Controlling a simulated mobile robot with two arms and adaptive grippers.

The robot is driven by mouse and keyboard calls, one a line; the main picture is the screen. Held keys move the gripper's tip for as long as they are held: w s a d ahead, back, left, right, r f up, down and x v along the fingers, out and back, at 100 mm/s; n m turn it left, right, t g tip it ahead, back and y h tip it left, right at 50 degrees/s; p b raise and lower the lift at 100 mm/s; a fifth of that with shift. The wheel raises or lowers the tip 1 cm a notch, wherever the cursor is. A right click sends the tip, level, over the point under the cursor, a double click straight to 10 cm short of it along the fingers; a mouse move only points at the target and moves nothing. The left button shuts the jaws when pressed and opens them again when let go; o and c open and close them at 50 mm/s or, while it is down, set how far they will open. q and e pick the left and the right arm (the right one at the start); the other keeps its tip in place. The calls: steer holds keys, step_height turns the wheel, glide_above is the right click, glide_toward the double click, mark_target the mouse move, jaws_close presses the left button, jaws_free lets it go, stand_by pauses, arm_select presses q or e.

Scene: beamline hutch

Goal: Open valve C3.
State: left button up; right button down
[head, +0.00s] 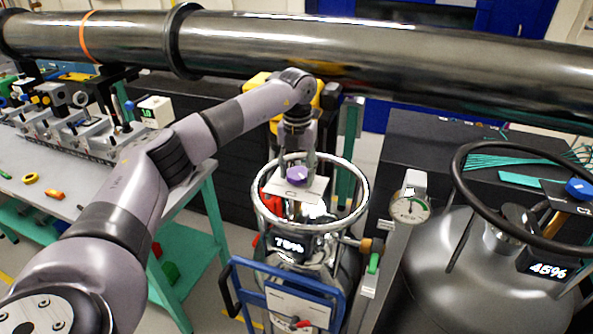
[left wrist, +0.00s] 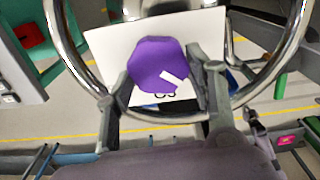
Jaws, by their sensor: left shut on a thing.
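The valve's purple knob (head: 297,175) sits over a white label plate (head: 314,189), inside the steel ring on top of a gas cylinder whose display (head: 289,245) reads about 79%. In the left wrist view the knob (left wrist: 157,62) has a white mark pointing toward the lower right. Lettering that looks like C3 shows on the plate (left wrist: 105,48), partly covered by the knob. My left gripper (head: 297,160) reaches down from above and is shut on the knob. Its fingers (left wrist: 165,85) stand on either side of it. My right gripper is out of view.
A steel ring (head: 258,190) surrounds the knob closely. A pressure gauge (head: 409,207) stands to the right, beside a larger grey tank (head: 450,255) with a black ring and a blue knob (head: 579,189). A long dark pipe (head: 330,45) crosses behind. A workbench (head: 60,180) is at left.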

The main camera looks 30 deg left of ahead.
mark_target(298, 174)
arm_select(q)
steer(key=shift+w+r+n, duration=0.1)
steer(key=shift+n, duration=0.8)
steer(key=o, duration=1.2)
steer(key=shift+c, duration=0.2)
step_height(298, 174, up, 12)
